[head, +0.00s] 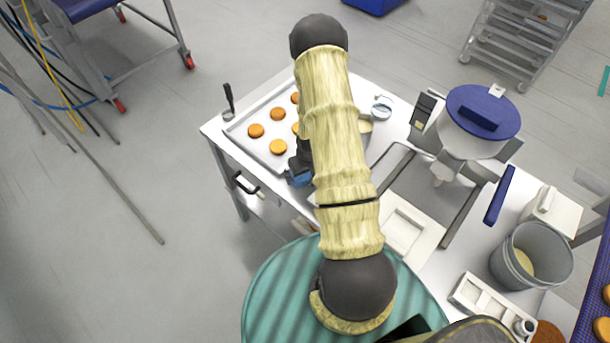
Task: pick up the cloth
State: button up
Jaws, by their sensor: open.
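A small blue patch (300,181) shows on the table just left of my arm. It may be the cloth, but most of it is hidden and I cannot be sure. My gripper (301,163) is a dark shape at the same spot, largely covered by my arm's pale sleeve. It is open. Its fingertips are hard to make out, and I cannot tell whether they touch the blue patch. I see nothing held.
A tray (243,131) with several orange-brown rounds lies at the table's left end, a dark-handled tool (229,98) by its corner. A blue-lidded hopper (480,120) stands to the right.

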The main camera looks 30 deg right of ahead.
jog(key=c, duration=0.9)
jog(key=shift+r, duration=0.15)
notch_tip(320, 180, up, 10)
jog(key=shift+f+b, duration=0.1)
jog(key=shift+b, duration=0.85)
jog(key=shift+n, duration=0.3)
jog(key=w+a, duration=0.2)
jog(key=a, duration=0.2)
jog(key=w+a+f, duration=0.1)
jog(key=w+a, duration=0.1)
jog(key=a, duration=0.3)
jog(key=w+a+f, duration=0.1)
jog(key=w+a, duration=0.1)
jog(key=a, duration=0.2)
jog(key=shift+w+a, duration=0.3)
jog(key=shift+w, duration=0.05)
